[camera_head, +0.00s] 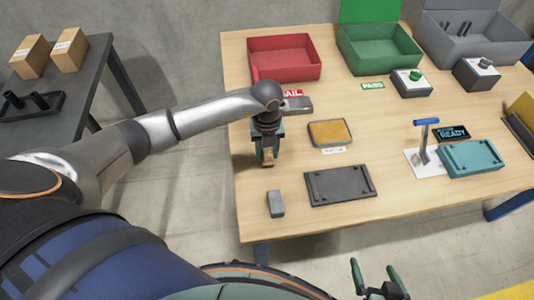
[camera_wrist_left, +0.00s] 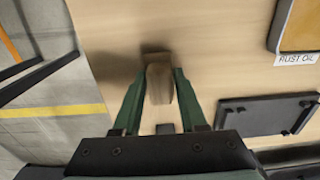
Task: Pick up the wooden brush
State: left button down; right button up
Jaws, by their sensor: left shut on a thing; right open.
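The wooden brush (camera_wrist_left: 159,84) shows in the left wrist view as a light brown block between my green fingers. My left gripper (camera_wrist_left: 159,92) is shut on it, with one finger against each side. In the head view my left gripper (camera_head: 267,151) points down over the left part of the table, and only a small piece of the brush (camera_head: 268,162) shows between its fingers. A shadow lies beside the brush; I cannot tell whether it touches the tabletop. My right gripper (camera_head: 378,276) is open and empty at the bottom of the head view, in front of the table.
A grey block (camera_head: 275,204) and a dark plate (camera_head: 340,185) lie near the table's (camera_head: 400,205) front edge. A rust oil tray (camera_head: 330,133) sits right of my left gripper. Behind are a grey metal piece (camera_head: 298,104) and a red bin (camera_head: 284,58).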

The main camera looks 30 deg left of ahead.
pick_arm(q)
jog(key=shift+r, duration=0.1)
jog(key=shift+r, duration=0.65)
jog(key=s+d+r+p, duration=0.3)
jog(key=s+d+r, duration=0.5)
jog(key=s+r, duration=0.3)
jog(key=shift+d+r, duration=0.2)
jog(key=shift+r, duration=0.05)
jog(key=shift+s, duration=0.1)
jog(key=c, duration=1.1)
grip_release()
grip_shut()
